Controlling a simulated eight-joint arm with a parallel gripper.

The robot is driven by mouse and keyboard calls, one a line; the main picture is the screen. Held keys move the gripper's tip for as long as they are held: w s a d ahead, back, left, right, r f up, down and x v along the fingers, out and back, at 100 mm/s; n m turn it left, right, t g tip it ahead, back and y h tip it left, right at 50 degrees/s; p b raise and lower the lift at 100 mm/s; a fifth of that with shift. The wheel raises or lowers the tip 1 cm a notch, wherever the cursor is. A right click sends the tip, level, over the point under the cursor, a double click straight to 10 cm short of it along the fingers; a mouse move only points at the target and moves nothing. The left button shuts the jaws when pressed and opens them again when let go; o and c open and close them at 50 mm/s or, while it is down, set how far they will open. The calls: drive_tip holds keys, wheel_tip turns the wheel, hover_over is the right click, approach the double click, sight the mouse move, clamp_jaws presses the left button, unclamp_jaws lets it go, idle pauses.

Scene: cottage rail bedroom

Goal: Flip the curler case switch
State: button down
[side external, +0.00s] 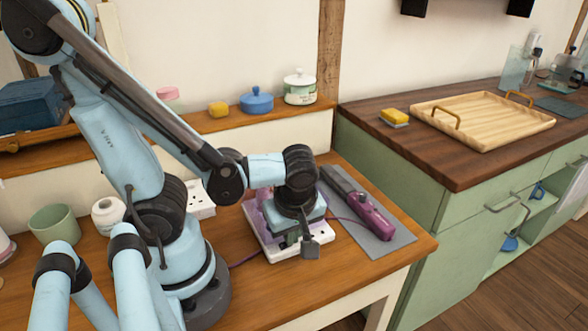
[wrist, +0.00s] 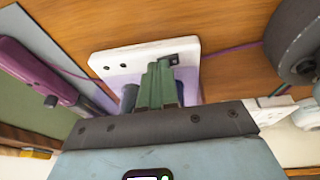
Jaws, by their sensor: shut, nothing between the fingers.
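A white plate with rounded corners and a purple body, seemingly the curler case (side external: 262,247), lies on the wooden table under my gripper. It also shows in the wrist view (wrist: 122,62), with several small dark holes. A small dark switch (wrist: 186,57) sits near its far right corner. My gripper (wrist: 163,72) points down at the plate, its green fingers shut together and empty. The fingertips are just beside the switch in the wrist view; I cannot tell whether they touch it. In the side view, my gripper (side external: 293,238) hides much of the case and the switch.
A purple and dark curler (side external: 372,217) lies on a grey mat (side external: 385,247) to the right, and a purple cord (side external: 345,221) runs towards it. A white socket strip (side external: 201,205), a white spool (side external: 108,215) and a green cup (side external: 54,228) stand left. The table's front right is clear.

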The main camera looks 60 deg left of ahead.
sight(288, 249)
drive_tip(key=shift+w+f, duration=0.2)
drive_tip(key=shift+f, duration=0.1)
idle(0.4)
drive_tip(key=shift+s+r, duration=0.15)
drive_tip(key=shift+s, duration=0.7)
drive_tip(key=shift+r, duration=0.15)
drive_tip(key=shift+w+r, duration=0.15)
drive_tip(key=shift+r, duration=0.8)
drive_tip(key=shift+w+r, duration=0.15)
drive_tip(key=shift+r, duration=0.8)
wheel_tip(288, 249, up, 9)
drive_tip(key=w+d, duration=0.2)
drive_tip(key=shift+w+d, duration=0.35)
drive_tip(key=shift+d, duration=0.05)
